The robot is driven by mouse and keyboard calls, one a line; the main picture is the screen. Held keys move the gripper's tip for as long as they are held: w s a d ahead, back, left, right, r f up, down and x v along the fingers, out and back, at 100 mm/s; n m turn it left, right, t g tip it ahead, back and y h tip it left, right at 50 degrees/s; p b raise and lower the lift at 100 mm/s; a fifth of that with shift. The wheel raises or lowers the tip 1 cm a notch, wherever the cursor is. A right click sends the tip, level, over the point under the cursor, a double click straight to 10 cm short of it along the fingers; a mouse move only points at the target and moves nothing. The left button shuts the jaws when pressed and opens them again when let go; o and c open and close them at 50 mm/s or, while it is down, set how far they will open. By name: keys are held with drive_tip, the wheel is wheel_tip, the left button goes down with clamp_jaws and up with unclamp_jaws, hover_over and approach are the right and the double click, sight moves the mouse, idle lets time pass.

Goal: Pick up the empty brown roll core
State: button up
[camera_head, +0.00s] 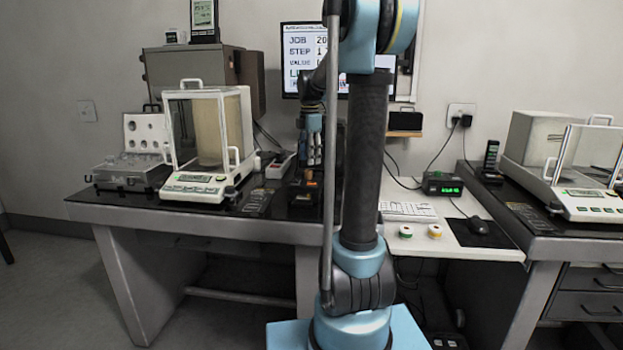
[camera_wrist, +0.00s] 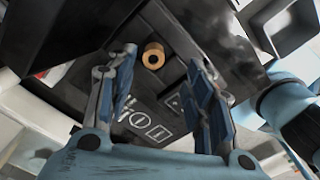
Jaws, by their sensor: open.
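The brown roll core (camera_wrist: 153,56) is a short tan ring with a dark hole, on a dark surface in the wrist view. My gripper (camera_wrist: 161,60) is open in that view, with one finger on each side of the core's place in the picture. No contact between the fingers and the core shows.
A glass-sided balance (camera_head: 205,190) stands left of my gripper on the dark table (camera_head: 150,206). A small black device (camera_head: 305,198) sits below the gripper.

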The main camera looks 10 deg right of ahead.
sight(308, 171)
drive_tip(key=shift+w+a+f, duration=0.1)
drive_tip(key=shift+a+f, duration=0.1)
drive_tip(key=shift+f, duration=1.15)
drive_tip(key=shift+w+a+f, duration=0.1)
drive_tip(key=shift+a+f, duration=0.05)
drive_tip(key=shift+f, duration=1.2)
drive_tip(key=shift+c, duration=0.6)
drive_tip(key=c, duration=0.7)
